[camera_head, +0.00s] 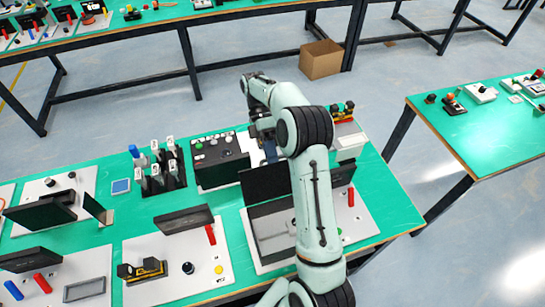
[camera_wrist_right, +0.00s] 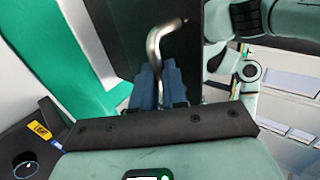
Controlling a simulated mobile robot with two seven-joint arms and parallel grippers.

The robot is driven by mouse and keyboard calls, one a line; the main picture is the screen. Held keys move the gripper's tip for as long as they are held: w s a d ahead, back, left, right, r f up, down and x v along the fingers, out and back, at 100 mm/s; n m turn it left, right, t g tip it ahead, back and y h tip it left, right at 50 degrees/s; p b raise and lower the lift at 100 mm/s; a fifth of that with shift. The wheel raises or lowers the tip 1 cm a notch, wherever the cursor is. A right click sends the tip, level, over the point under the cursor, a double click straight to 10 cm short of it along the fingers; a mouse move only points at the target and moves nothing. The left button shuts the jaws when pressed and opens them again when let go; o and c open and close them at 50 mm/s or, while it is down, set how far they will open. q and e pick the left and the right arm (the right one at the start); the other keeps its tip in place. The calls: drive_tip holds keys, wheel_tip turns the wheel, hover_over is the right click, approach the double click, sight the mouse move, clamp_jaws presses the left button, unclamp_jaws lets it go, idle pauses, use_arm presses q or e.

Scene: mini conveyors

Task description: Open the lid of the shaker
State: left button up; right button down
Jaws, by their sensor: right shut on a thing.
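My right gripper (camera_head: 270,152) reaches over from the front, and its hand is largely hidden by my own arm in the head view. In the right wrist view its blue fingers (camera_wrist_right: 159,85) are closed around a bent metal handle (camera_wrist_right: 156,42). Behind the handle is a dark flat panel (camera_wrist_right: 118,35), which looks like the shaker lid. In the head view, a black lid panel (camera_head: 262,183) stands raised beside my gripper, above a pale base (camera_head: 268,226). My forearm covers the right part of this base. My left gripper is not in view.
A black control box (camera_head: 218,160) with buttons stands just left of my right gripper. A rack of white-topped items (camera_head: 160,172) is farther left. Other panels with black screens (camera_head: 184,219) fill the front left. A cardboard box (camera_head: 321,59) sits on the floor behind.

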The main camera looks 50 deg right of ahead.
drive_tip(key=shift+s+f, duration=0.1)
drive_tip(key=shift+f, duration=0.3)
drive_tip(key=c, duration=1.2)
unclamp_jaws()
drive_tip(key=shift+o, duration=0.2)
drive_tip(key=shift+d+r, duration=0.1)
drive_tip(key=shift+r, duration=0.2)
